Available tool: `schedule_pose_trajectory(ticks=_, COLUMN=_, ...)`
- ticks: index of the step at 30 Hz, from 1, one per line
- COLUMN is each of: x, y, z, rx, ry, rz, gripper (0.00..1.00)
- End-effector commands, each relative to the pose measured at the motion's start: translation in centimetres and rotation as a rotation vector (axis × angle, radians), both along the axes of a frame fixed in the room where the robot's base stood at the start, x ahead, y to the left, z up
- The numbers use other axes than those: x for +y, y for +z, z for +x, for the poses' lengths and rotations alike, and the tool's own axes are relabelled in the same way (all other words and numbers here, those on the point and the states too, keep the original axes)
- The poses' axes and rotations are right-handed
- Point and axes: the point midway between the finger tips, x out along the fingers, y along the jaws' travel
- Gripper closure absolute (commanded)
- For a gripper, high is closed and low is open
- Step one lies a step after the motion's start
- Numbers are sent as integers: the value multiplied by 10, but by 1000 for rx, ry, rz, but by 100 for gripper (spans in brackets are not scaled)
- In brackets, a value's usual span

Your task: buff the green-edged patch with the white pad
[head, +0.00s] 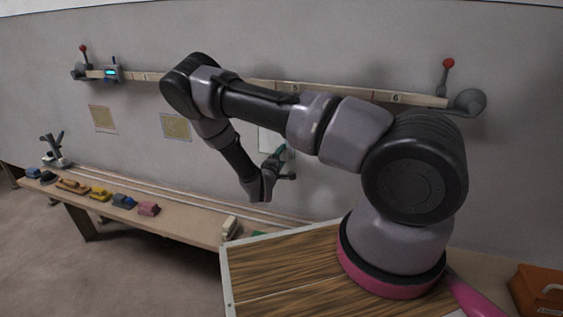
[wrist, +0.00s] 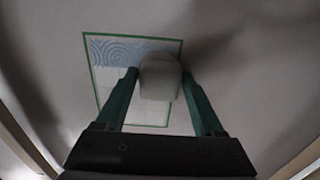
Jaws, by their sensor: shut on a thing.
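The green-edged patch (wrist: 108,50) is on the wall in the wrist view. A bluish swirl pattern shows across its top strip; the part below is plain and pale. My gripper (wrist: 160,82) has green fingers and is shut on a pale, greyish-white pad (wrist: 160,72). The pad is in front of the patch's right half and hides part of it; I cannot tell whether it touches the surface. In the head view my gripper (head: 281,157) is at the wall, and the patch (head: 265,141) is partly hidden behind my arm.
A numbered rail (head: 340,91) runs above. A wooden board (head: 285,265) and orange box (head: 540,290) are near me.

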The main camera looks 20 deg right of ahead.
Motion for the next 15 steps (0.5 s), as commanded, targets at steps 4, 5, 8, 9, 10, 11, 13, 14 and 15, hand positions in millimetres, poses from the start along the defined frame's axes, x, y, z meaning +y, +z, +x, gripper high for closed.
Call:
schedule_pose_trajectory(ticks=4, x=-1, y=6, z=1, rx=-2, ry=0, rz=0, gripper=79)
schedule_pose_trajectory(ticks=5, x=-1, y=7, z=1, rx=-2, ry=0, rz=0, gripper=79)
schedule_pose_trajectory(ticks=8, x=-1, y=12, z=1, rx=-4, ry=0, rz=0, gripper=79)
schedule_pose_trajectory(ticks=9, x=-1, y=15, z=1, rx=-3, ry=-1, rz=-1, gripper=79)
schedule_pose_trajectory(ticks=10, x=-1, y=17, z=1, rx=-3, ry=-1, rz=-1, gripper=79)
schedule_pose_trajectory(ticks=11, x=-1, y=20, z=1, rx=-3, ry=-1, rz=-1, gripper=79)
schedule_pose_trajectory(ticks=13, x=-1, y=27, z=1, rx=-4, ry=-1, rz=0, gripper=79)
schedule_pose_trajectory(ticks=14, x=-1, y=29, z=1, rx=-4, ry=-1, rz=0, gripper=79)
schedule_pose_trajectory(ticks=15, x=-1, y=33, z=1, rx=-3, ry=-1, rz=-1, gripper=79)
